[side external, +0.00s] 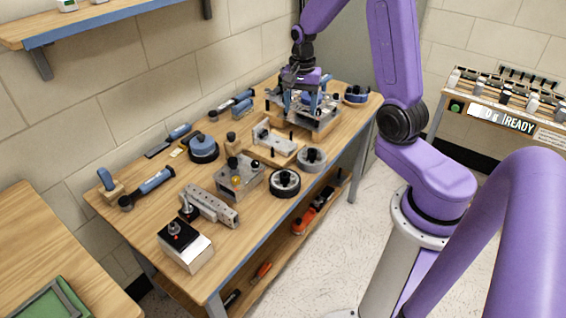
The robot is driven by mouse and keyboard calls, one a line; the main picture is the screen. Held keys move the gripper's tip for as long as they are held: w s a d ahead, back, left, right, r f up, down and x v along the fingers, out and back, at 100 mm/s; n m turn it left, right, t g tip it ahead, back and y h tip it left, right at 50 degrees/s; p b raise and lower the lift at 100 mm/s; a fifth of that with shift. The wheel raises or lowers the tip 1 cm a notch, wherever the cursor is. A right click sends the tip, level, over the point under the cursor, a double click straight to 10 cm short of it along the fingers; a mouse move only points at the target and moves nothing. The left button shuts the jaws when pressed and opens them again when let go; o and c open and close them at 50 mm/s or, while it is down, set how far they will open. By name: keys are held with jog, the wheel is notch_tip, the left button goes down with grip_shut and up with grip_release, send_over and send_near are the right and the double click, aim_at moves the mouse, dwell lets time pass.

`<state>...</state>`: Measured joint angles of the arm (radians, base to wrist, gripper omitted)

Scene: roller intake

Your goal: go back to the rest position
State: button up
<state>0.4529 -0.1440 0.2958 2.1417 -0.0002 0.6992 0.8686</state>
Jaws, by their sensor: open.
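My gripper (302,98) is at the far end of the wooden bench, pointing down. Its two blue fingers are spread apart over a grey metal fixture (322,122) on a wooden base. I cannot tell whether the fingers touch the fixture, and my wrist hides part of it. I see nothing clearly held between the fingers.
A wall shelf (90,18) hangs at upper left. A side table with a READY sign (515,124) stands right.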

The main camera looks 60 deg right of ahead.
jog(key=s+a+r+n, duration=0.2)
jog(key=s+a+n, duration=0.2)
jog(key=a+n, duration=0.3)
jog(key=s+a+r+n, duration=0.2)
jog(key=s+a+n, duration=0.25)
jog(key=a, duration=0.45)
jog(key=s+a+r+n, duration=0.1)
jog(key=s+a+n, duration=0.1)
jog(key=s+n, duration=0.5)
jog(key=s+a+r+n, duration=0.1)
jog(key=s+a+n, duration=0.1)
jog(key=s+n, duration=0.5)
jog(key=shift+s+a+r, duration=0.2)
jog(key=shift+s+r, duration=0.15)
jog(key=shift+s, duration=0.8)
